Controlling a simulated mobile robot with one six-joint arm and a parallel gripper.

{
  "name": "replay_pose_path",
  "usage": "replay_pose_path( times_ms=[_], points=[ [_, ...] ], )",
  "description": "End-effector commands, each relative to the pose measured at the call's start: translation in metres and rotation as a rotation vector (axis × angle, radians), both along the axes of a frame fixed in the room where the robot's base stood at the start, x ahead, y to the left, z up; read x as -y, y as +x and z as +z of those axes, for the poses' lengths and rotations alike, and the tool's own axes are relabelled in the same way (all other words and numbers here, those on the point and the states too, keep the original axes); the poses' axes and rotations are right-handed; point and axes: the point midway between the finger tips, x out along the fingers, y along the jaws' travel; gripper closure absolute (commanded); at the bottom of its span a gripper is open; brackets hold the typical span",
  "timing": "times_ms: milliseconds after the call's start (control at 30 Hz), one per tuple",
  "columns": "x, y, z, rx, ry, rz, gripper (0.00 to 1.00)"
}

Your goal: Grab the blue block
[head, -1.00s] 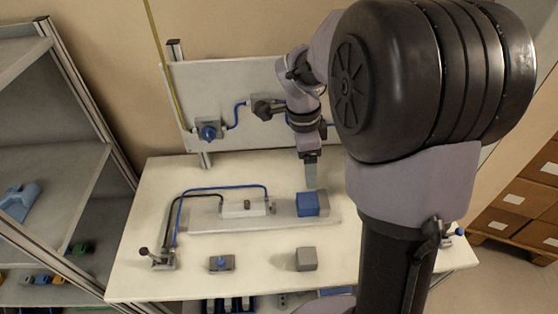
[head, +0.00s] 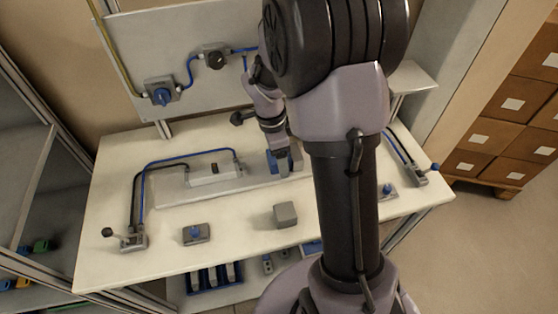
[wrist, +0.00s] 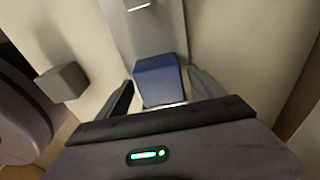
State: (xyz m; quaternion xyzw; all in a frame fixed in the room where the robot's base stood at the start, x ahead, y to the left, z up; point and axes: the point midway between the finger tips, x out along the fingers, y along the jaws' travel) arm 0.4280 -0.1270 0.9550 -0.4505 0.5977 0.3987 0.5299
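The blue block (head: 272,163) sits at the right end of the grey plate on the white table, partly hidden by my gripper (head: 285,163) in the head view. In the wrist view the blue block (wrist: 160,78) lies between the two dark fingers of my gripper (wrist: 160,82). I see no clear grip, and whether either fingertip touches the block cannot be told.
A grey cube (head: 285,215) stands on the table in front of the plate (head: 175,203). A white box with blue and black cables (head: 215,173) is on the plate's left. Lever and knob switches (head: 133,241) stand along the front. A panel (head: 200,85) rises behind.

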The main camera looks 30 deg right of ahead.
Motion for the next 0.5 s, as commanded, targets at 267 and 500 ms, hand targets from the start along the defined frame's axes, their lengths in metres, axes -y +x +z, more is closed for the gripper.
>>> replay_pose_path(
  times_ms=[267,500],
  points=[
    [-0.0001,-0.0001,0.0004,0.000,0.000,0.000,0.79],
    [-0.0001,0.0000,0.0005,0.000,0.000,0.000,1.00]
  ],
)
